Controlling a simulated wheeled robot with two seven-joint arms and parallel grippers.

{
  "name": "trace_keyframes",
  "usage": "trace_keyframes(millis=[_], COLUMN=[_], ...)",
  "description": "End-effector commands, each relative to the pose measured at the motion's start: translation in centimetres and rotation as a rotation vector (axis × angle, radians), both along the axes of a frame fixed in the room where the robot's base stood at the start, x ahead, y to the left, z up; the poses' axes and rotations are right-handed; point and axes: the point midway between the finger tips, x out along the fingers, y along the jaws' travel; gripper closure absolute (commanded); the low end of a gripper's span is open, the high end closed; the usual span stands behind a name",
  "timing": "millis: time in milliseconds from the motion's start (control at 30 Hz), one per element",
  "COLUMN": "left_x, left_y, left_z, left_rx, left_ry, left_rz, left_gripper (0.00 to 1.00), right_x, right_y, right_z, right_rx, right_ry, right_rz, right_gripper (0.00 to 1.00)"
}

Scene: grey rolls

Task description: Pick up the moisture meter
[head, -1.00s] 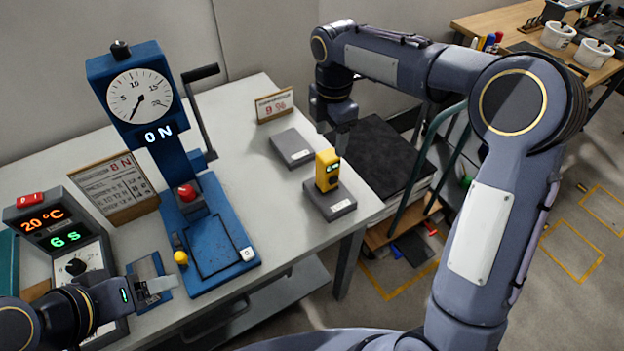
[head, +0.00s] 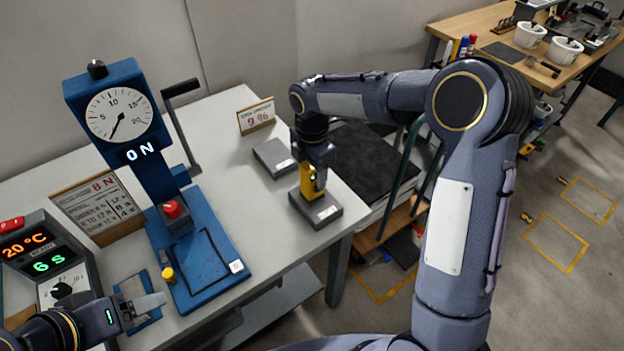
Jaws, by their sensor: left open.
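The moisture meter is a small yellow upright device (head: 307,182) with a small lit display, standing on a grey block (head: 317,209) near the table's right edge. My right gripper (head: 316,172) points down at the meter from above and covers its upper part; its fingers are at the meter, but whether they are closed on it cannot be made out. My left gripper (head: 152,304) is open and empty at the lower left, by a small blue plate in front of the blue press.
A blue press with a dial (head: 120,115) and crank stands left on the grey table (head: 221,125). A flat grey block (head: 272,157) and a "9 %" sign (head: 256,116) are behind the meter. A dark-topped stack (head: 362,160) stands right of the table.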

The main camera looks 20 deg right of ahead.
Motion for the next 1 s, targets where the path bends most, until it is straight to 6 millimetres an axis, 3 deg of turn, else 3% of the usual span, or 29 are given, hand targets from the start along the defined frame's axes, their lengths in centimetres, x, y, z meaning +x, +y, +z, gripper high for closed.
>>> trace_keyframes(millis=[67, 400, 767, 933, 1000], left_x=[0.0, 0.0, 0.0, 0.0, 0.0], left_y=[0.0, 0.0, 0.0, 0.0, 0.0], left_z=[0.0, 0.0, 0.0, 0.0, -0.3], left_rx=[0.000, 0.000, 0.000, 0.000, 0.000], left_ry=[0.000, 0.000, 0.000, 0.000, 0.000], left_rz=[0.000, 0.000, 0.000, 0.000, 0.000], left_gripper=[0.31, 0.31, 0.31, 0.31, 0.31], right_x=[0.0, 0.0, 0.1, 0.1, -1.0], right_y=[0.0, 0.0, 0.0, 0.0, -0.4], right_z=[0.0, 0.1, 1.0, 3.4, 4.6], right_rx=[0.000, 0.000, 0.000, 0.002, 0.001], right_ry=[0.000, -0.001, -0.003, -0.007, -0.007], right_rz=[0.000, 0.000, 0.000, 0.000, -0.001], right_gripper=[0.52, 0.95, 0.95, 0.95, 0.95])
